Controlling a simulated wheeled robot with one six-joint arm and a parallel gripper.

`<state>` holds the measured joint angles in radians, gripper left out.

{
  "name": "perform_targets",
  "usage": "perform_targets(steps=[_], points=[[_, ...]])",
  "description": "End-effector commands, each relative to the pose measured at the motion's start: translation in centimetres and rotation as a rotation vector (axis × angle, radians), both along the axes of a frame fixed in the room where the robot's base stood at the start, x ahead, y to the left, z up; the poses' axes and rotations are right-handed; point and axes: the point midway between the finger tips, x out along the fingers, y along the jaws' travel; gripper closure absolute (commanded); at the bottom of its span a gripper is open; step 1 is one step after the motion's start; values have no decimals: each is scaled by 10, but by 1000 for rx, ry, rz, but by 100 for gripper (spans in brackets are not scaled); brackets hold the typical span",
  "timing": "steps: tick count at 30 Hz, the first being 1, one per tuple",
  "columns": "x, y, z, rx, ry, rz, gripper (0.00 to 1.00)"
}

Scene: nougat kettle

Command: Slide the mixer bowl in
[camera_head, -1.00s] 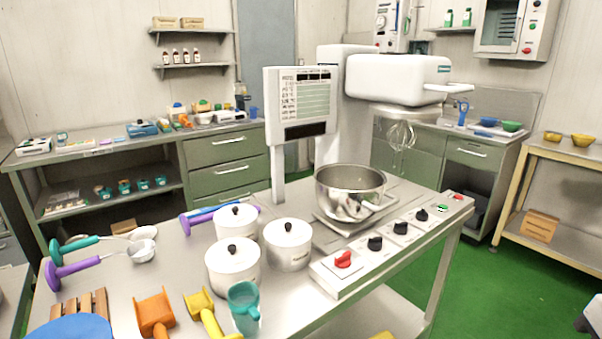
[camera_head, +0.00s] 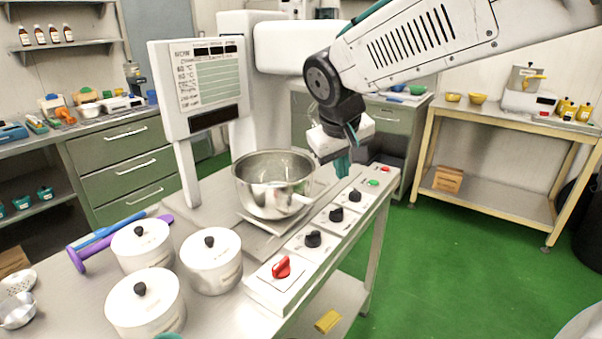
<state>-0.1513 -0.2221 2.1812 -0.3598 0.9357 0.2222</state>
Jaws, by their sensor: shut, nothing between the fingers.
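The steel mixer bowl (camera_head: 262,193) stands on a flat metal plate (camera_head: 258,230) on the table, with a handle on its right front side. The white mixer head (camera_head: 283,46) is behind and above it, partly hidden by my arm. My gripper (camera_head: 343,172) points down over the back part of the control panel, to the right of the bowl and apart from it. Its teal fingers are shut and empty. The whisk is not clearly visible behind my arm.
The control panel (camera_head: 270,291) with a red knob and black knobs runs along the table's right edge. Several white lidded pots (camera_head: 145,301) stand at the front left. A display board (camera_head: 201,88) on posts rises left of the bowl.

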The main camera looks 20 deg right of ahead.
Motion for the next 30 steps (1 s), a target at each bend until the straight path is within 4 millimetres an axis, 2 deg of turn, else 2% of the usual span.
perform_targets(steps=[1,3,6,9,13,20,30], points=[[33,10,-6,-25,-16,28,100],[72,22,-12,-53,-50,61,100],[118,39,-23,-80,-92,103,100],[149,54,-33,-99,-122,138,100],[172,64,-42,-109,-144,162,100],[187,60,-60,-112,-149,166,100],[220,39,-120,-111,-146,164,100]])
